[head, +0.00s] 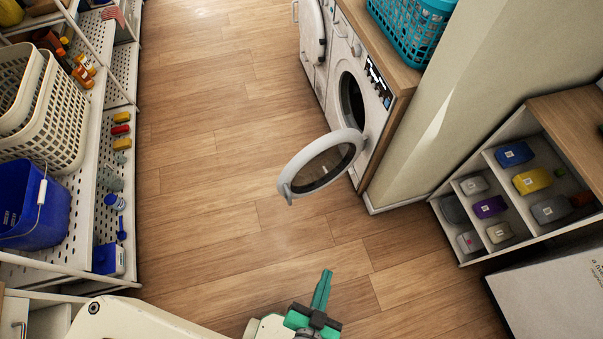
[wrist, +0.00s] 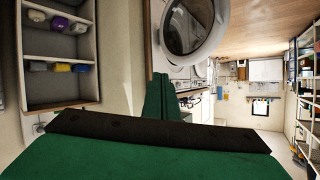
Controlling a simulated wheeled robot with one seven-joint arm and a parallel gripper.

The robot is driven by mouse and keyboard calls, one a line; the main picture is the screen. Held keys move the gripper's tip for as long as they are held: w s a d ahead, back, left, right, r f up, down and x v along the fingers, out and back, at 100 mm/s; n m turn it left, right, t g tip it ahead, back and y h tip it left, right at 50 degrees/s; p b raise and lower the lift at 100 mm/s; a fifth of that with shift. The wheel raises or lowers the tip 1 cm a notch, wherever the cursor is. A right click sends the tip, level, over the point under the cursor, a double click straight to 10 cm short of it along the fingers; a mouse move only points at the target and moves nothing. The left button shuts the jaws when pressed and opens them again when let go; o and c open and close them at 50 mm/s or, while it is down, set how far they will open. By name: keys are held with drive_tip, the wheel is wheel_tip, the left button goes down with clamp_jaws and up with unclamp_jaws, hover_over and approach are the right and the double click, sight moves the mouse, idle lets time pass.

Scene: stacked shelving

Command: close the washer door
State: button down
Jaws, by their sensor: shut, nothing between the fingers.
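The washer (head: 362,92) stands under a wooden counter at the upper middle of the head view. Its round door (head: 289,172), a white ring with dark glass, is swung open over the floor, and the dark drum opening (head: 351,100) shows. The door also shows at the top of the wrist view (wrist: 222,30). My green gripper (head: 322,288) is shut and empty, low in the head view. It is apart from the door, below and slightly right of it there. In the wrist view the closed fingers (wrist: 160,95) point up, left of the door.
A second white machine (head: 312,40) stands beyond the washer, with a teal basket (head: 412,30) on the counter. Perforated shelves with baskets (head: 95,150) line the left. The wooden floor (head: 210,150) between is clear.

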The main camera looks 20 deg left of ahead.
drive_tip(key=w+f+m+g+y, duration=0.1)
drive_tip(key=w+f, duration=0.2)
drive_tip(key=f, duration=0.3)
drive_tip(key=w+f+m+g, duration=0.1)
drive_tip(key=w+f+m, duration=0.15)
drive_tip(key=f, duration=0.35)
drive_tip(key=m+g+y, duration=0.2)
drive_tip(key=y, duration=0.8)
approach(301, 167)
drive_tip(key=x, duration=0.4)
drive_tip(key=shift+w+a+f, duration=0.15)
drive_tip(key=shift+a+f, duration=0.05)
drive_tip(key=shift+f, duration=0.2)
drive_tip(key=shift+w+a, duration=0.5)
drive_tip(key=shift+a, duration=0.05)
